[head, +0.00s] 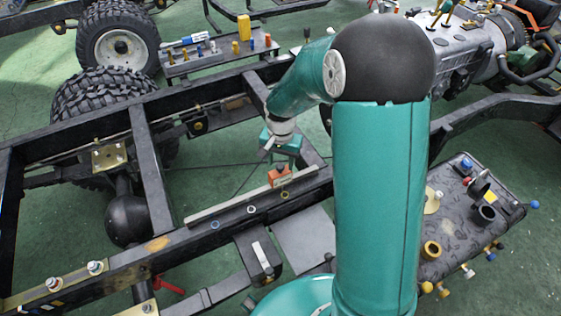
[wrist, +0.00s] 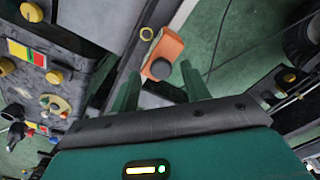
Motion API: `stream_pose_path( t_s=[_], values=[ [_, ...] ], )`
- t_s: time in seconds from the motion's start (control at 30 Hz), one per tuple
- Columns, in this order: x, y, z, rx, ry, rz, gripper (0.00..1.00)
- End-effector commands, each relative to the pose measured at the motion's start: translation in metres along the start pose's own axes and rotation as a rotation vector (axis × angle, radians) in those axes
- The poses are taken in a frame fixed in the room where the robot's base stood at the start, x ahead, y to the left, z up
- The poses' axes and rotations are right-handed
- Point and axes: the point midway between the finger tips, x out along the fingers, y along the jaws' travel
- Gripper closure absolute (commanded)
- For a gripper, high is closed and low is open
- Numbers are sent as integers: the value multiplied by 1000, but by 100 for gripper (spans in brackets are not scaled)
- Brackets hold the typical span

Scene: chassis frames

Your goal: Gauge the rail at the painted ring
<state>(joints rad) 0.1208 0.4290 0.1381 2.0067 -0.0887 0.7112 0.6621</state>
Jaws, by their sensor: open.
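An orange block-shaped tool with a dark round knob (head: 279,176) sits at the right end of a pale strip (head: 232,204) along the near chassis rail (head: 185,241). Blue (head: 214,225), white (head: 251,209) and yellow (head: 284,195) rings mark the rail in front of the strip. My gripper (head: 284,158) hangs just behind the orange tool, partly hidden by its own body. In the wrist view, its two green fingers (wrist: 158,76) stand apart and empty, with the orange tool (wrist: 165,48) ahead between them. The yellow ring (wrist: 147,33) is just past the tool.
A tray with knobs and fittings (head: 462,252) stands at the right. Cross members (head: 150,175) span the frame. Tyres (head: 118,45) stand at the upper left.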

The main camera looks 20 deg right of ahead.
Motion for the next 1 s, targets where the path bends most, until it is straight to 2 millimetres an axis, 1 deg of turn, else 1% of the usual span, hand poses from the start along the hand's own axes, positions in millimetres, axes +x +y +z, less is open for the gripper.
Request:
stream_pose_path(
  t_s=[0.03,0.1,0.37,0.47,0.6,0.63,0.83,0.93,1.0],
  values=[
    [5,0,1,-1,-2,1,53],
    [8,-1,1,-1,-1,0,53],
    [9,-1,1,-1,0,0,53],
    [9,-1,1,-1,0,0,71],
    [9,-1,1,-1,0,0,98],
    [9,-1,1,-1,0,0,100],
    [8,-5,4,-3,-1,0,100],
    [8,-15,14,-6,-1,-1,100],
    [8,-26,25,-8,-1,-1,100]
  ],
)
